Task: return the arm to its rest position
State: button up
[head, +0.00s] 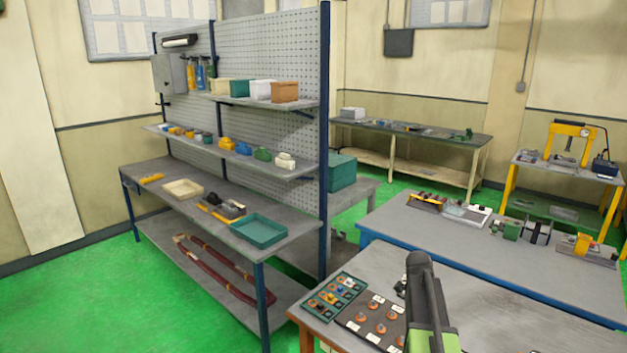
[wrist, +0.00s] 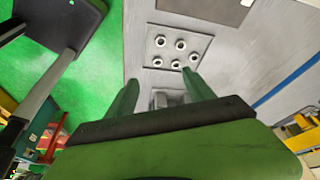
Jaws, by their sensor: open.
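My arm (head: 428,300) rises at the lower middle of the head view, dark at the top with a green part below, in front of the near grey table. My gripper (wrist: 160,88) shows in the wrist view as two green fingers spread apart, with a dark band and a green body behind them. It is open, and I see nothing held between the fingers. In the head view the fingers cannot be made out.
The near table (head: 500,300) bears a green compartment tray (head: 336,296) and a dark plate (head: 370,322) with copper-coloured parts. A plate with several round fittings (wrist: 178,46) lies beyond the fingers. A blue-edged table (head: 460,240) stands behind; a pegboard bench (head: 225,210) stands left. Green floor between is clear.

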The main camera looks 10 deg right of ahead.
jog(key=w+a+f+n+t+y+b, duration=0.1)
jog(key=a+f+n+b, duration=0.25)
jog(key=a, duration=0.75)
jog(key=w+a+f+n+t+b, duration=0.15)
jog(key=a+f+n, duration=0.3)
jog(key=a, duration=0.65)
jog(key=s+a+f+n+y+b, duration=0.1)
jog(key=s+a+n, duration=0.1)
jog(key=a+n, duration=0.5)
jog(key=s+a+f+n+y+b, duration=0.1)
jog(key=s+a+n, duration=0.2)
jog(key=a+n, duration=0.4)
jog(key=shift+s+f+n+y, duration=0.2)
jog(key=shift+s+n+y, duration=0.1)
jog(key=shift+n, duration=0.7)
